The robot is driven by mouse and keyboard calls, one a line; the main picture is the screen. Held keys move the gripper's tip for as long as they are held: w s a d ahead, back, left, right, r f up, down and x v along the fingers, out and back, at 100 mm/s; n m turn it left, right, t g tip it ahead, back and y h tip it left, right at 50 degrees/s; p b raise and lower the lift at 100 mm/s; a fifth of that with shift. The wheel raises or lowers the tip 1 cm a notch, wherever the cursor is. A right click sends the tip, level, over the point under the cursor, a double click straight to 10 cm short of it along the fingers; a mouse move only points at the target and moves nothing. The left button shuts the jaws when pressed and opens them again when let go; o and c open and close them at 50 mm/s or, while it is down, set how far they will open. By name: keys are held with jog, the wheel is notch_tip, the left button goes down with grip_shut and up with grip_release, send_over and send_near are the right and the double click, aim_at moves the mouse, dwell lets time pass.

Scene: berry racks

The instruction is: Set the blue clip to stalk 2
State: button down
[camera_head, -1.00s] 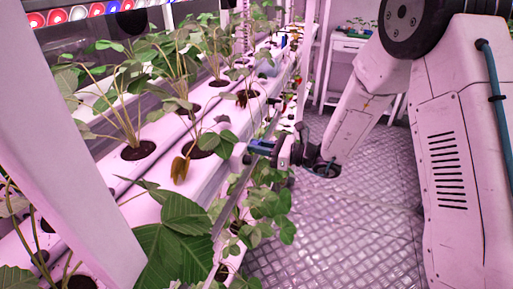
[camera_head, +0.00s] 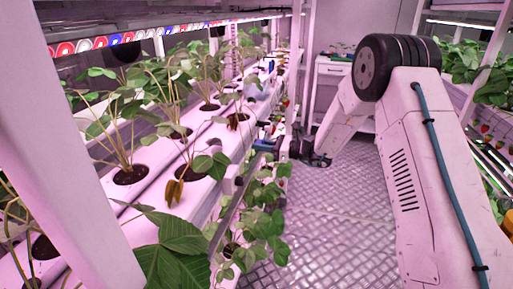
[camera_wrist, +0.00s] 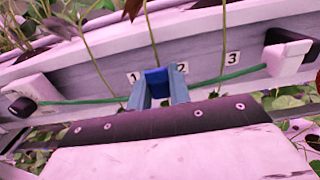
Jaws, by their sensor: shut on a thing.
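The blue clip (camera_wrist: 157,81) is held between the two fingers of my gripper (camera_wrist: 161,92) in the wrist view. Stalk 2 (camera_wrist: 151,38) comes down from the top edge to the clip, beside the "2" label (camera_wrist: 182,68). Its lower part is hidden behind the clip, and I cannot tell whether they touch. Stalk 1 (camera_wrist: 93,58) leans left of the "1" label (camera_wrist: 133,78). Stalk 3 (camera_wrist: 223,42) stands left of the "3" label (camera_wrist: 233,58). In the head view my gripper (camera_head: 268,146) is small, at the aisle side of the planted gutter.
A green line (camera_wrist: 210,81) runs across the gutter front between two pale brackets (camera_wrist: 289,58). Leafy plants (camera_head: 184,235) hang near the gutter in the head view. The metal floor (camera_head: 325,220) is open, and a white cart (camera_head: 331,78) stands at the back.

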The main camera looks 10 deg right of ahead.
jog(key=c, duration=1.6)
grip_release()
jog(key=shift+o, duration=0.2)
jog(key=v, duration=0.8)
